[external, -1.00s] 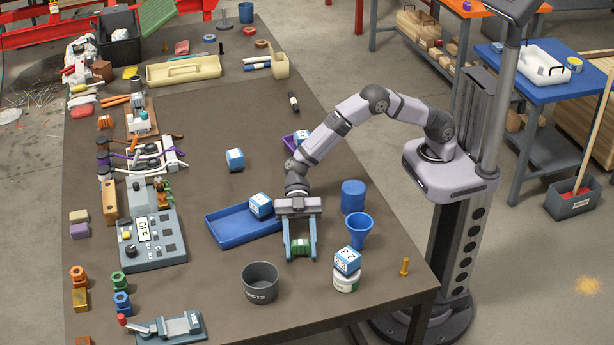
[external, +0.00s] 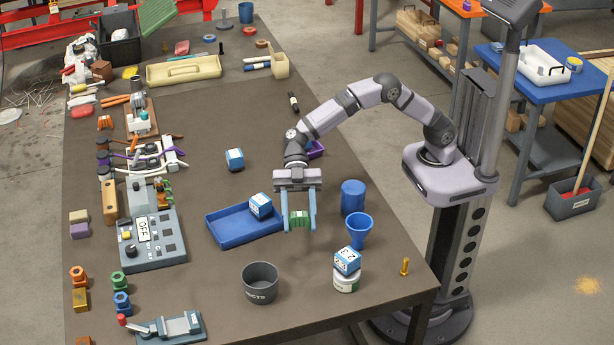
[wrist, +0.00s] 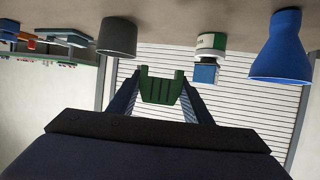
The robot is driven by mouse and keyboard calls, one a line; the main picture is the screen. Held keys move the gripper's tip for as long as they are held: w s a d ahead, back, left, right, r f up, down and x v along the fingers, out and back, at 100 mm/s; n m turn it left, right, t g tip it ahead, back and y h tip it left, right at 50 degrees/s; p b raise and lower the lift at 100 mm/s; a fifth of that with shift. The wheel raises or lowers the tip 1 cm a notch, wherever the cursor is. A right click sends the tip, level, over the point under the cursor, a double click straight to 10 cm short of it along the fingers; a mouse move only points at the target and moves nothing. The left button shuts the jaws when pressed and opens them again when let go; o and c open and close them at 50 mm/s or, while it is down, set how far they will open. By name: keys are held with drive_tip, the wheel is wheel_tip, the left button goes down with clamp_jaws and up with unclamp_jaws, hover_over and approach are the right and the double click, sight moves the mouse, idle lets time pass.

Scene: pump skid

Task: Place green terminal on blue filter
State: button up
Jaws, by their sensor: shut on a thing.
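My gripper (external: 299,224) is shut on the green terminal (external: 299,217), a small ribbed green block. The terminal also shows between the fingers in the wrist view (wrist: 160,88). It appears held above the table, right of the blue tray. A plain blue cylinder (external: 353,197) stands upright to the right of the gripper, apart from it. It may be the blue filter, but I cannot tell for sure. A blue funnel-shaped cup (external: 359,230) stands just in front of the cylinder; it shows large in the wrist view (wrist: 281,48).
The blue tray (external: 226,232) holds a blue-and-white box (external: 260,205). Another such box (external: 347,260) sits on a white jar (external: 346,281). A grey bin (external: 260,284) stands in front. A grey control box (external: 152,235) is at left. Table between tray and control box is clear.

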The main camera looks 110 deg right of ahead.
drive_tip(key=d+r+m+t+h+p, duration=0.1)
drive_tip(key=d+r+m+t+p, duration=0.2)
drive_tip(key=d+r+p, duration=0.8)
drive_tip(key=n+g+y+b, duration=0.1)
drive_tip(key=n+g+b, duration=0.1)
drive_tip(key=n+g, duration=0.4)
hover_over(354, 187)
drive_tip(key=shift+y, duration=0.3)
drive_tip(key=shift+d+f+p, duration=0.1)
drive_tip(key=shift+f+p, duration=0.95)
drive_tip(key=shift+f, duration=4.4)
drive_tip(key=shift+f+b, duration=0.2)
drive_tip(key=shift+b, duration=0.1)
